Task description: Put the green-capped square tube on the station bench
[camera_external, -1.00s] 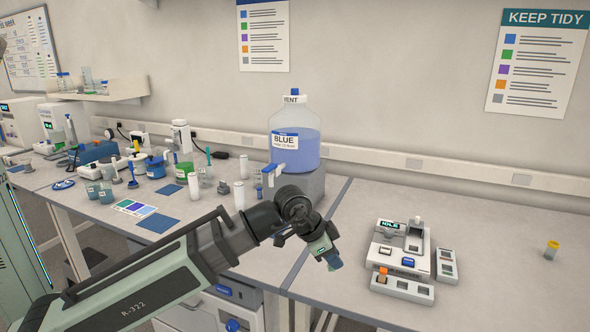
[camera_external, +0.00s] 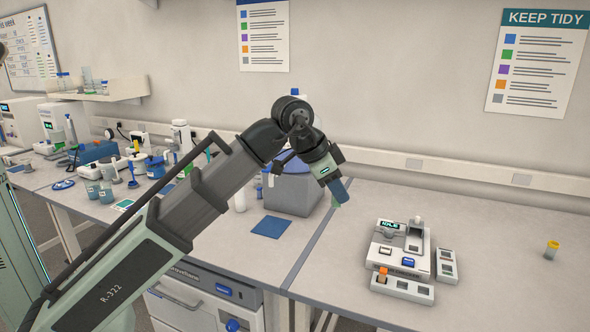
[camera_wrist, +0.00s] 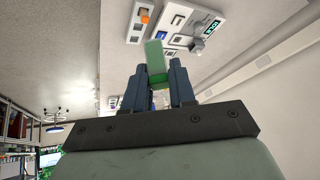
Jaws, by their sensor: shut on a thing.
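My gripper (camera_external: 338,191) is in the air above the station bench (camera_external: 500,250), near its left edge, up and left of the white station device. The gripper is shut on the green-capped square tube (camera_wrist: 154,62). In the external view only a small bit of green (camera_external: 336,206) shows at the fingertips. The tube is clear of the bench surface.
The white station device (camera_external: 400,245) stands on the station bench with small slotted blocks; an orange-topped piece (camera_external: 382,273) sits in the front one. A yellow-capped vial (camera_external: 552,250) stands at far right. Much of the bench is bare.

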